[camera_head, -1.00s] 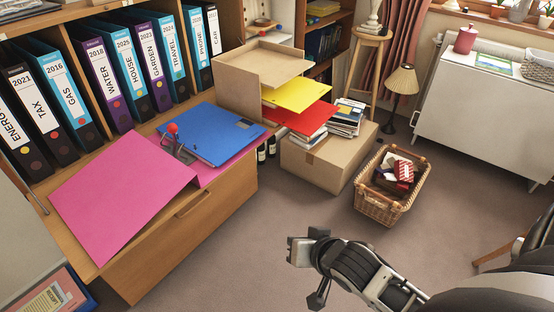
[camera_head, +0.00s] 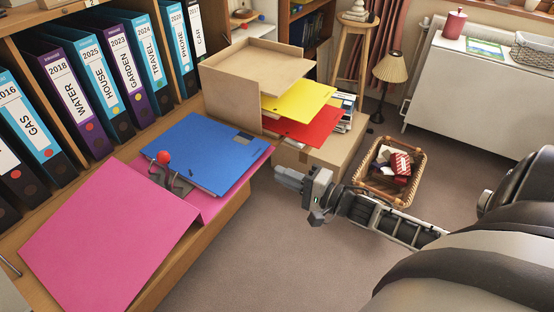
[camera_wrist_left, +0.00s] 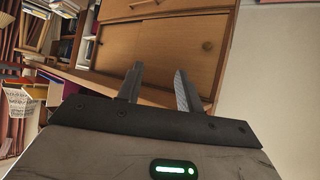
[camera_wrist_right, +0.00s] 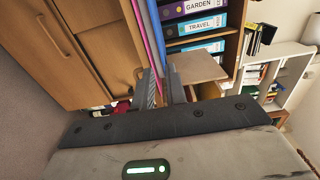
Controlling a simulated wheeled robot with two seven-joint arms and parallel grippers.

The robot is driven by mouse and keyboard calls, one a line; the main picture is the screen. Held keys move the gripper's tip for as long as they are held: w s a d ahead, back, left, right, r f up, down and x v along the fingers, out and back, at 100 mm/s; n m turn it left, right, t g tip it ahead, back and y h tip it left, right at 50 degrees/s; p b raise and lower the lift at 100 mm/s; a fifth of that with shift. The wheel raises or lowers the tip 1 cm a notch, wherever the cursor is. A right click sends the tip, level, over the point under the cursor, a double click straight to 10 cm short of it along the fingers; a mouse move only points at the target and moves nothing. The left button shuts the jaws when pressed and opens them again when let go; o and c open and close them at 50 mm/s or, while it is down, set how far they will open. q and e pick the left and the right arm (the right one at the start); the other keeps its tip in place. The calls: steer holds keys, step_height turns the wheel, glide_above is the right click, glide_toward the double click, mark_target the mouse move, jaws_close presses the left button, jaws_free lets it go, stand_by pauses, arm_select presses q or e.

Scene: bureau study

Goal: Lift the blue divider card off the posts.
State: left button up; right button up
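The blue divider card (camera_head: 208,152) lies on the right half of an open pink file (camera_head: 115,240). A metal post mechanism with a red ball (camera_head: 163,157) stands at the card's left edge; how the card sits on the posts is too small to tell. My left gripper (camera_wrist_left: 157,85) is open and empty, outside the head view.
Labelled binders (camera_head: 75,100) stand on the shelf behind. A cardboard letter tray (camera_head: 230,90) with yellow (camera_head: 300,97) and red folders (camera_head: 308,128) stands behind the card to the right. A wicker basket (camera_head: 415,195) is on the floor. Floor in front of the cabinet is clear.

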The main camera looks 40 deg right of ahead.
mark_target(253, 163)
steer(key=shift+b+x, duration=1.05)
steer(key=shift+x, duration=0.7)
steer(key=shift+w+a+b, duration=0.3)
steer(key=shift+w+a, duration=0.05)
steer(key=shift+w, duration=0.15)
steer(key=shift+x, duration=1.65)
arm_select(q)
steer(key=shift+s+d+f, duration=0.25)
steer(key=shift+s+f, duration=0.35)
steer(key=shift+f, duration=0.1)
arm_select(e)
steer(key=shift+w, duration=0.1)
arm_select(q)
steer(key=shift+f, duration=0.1)
steer(key=shift+s, duration=0.1)
arm_select(e)
steer(key=shift+w+a, duration=0.1)
